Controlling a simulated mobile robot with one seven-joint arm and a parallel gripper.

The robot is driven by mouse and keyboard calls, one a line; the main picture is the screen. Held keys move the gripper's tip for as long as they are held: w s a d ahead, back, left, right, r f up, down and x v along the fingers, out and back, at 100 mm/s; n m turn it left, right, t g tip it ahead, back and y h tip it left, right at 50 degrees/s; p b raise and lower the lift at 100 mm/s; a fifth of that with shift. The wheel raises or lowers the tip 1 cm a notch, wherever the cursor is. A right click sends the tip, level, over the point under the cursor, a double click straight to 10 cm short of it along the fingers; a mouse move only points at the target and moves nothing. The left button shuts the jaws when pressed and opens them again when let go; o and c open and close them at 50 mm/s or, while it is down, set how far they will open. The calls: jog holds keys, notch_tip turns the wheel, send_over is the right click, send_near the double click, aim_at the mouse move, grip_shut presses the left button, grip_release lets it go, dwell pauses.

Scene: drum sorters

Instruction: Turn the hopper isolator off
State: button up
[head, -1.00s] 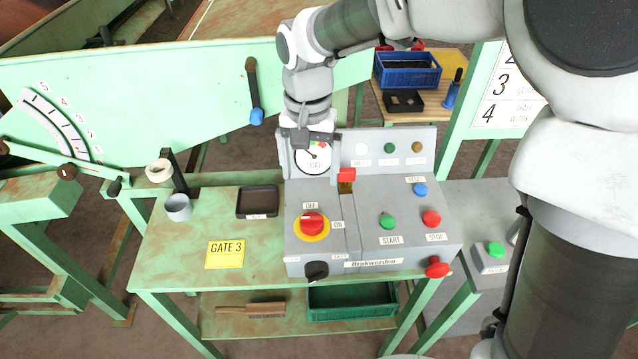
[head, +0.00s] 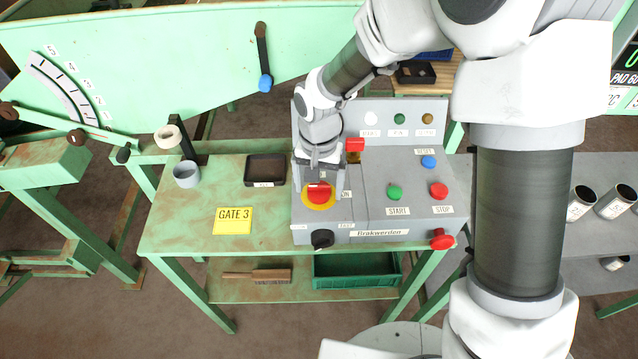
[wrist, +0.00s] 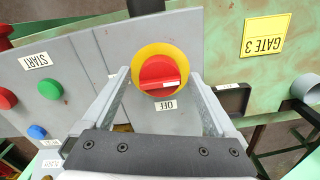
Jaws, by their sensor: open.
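The hopper isolator, a red rotary knob on a yellow disc (head: 319,194), sits on the left part of the grey control panel (head: 375,185). In the wrist view the red knob (wrist: 159,75) shows a white mark, with the OFF label (wrist: 170,104) beside it on the near side. In the head view the ON label is at its right, partly hidden. My gripper (head: 319,178) is over the knob from above. In the wrist view its open fingers (wrist: 163,80) stand on either side of the knob, with gaps visible. I cannot tell whether they touch it.
Green START (head: 394,192) and red STOP (head: 439,190) buttons lie to the right. A black knob (head: 322,238) and a red mushroom button (head: 441,239) are on the front face. A black tray (head: 266,170), grey cup (head: 187,175) and GATE 3 sign (head: 233,220) are left.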

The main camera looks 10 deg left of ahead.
jog(key=c, duration=1.4)
jog(key=shift+o, duration=0.2)
jog(key=shift+n, duration=0.3)
jog(key=n, duration=0.3)
jog(key=shift+n+b, duration=0.3)
jog(key=shift+b, duration=0.1)
jog(key=n, duration=0.4)
jog(key=shift+r+n, duration=0.1)
jog(key=shift+n, duration=0.2)
jog(key=n, duration=0.4)
jog(key=shift+w, duration=0.1)
jog(key=n+p, duration=0.1)
jog(key=n, duration=0.3)
jog(key=shift+n, duration=0.3)
jog(key=shift+p, duration=0.3)
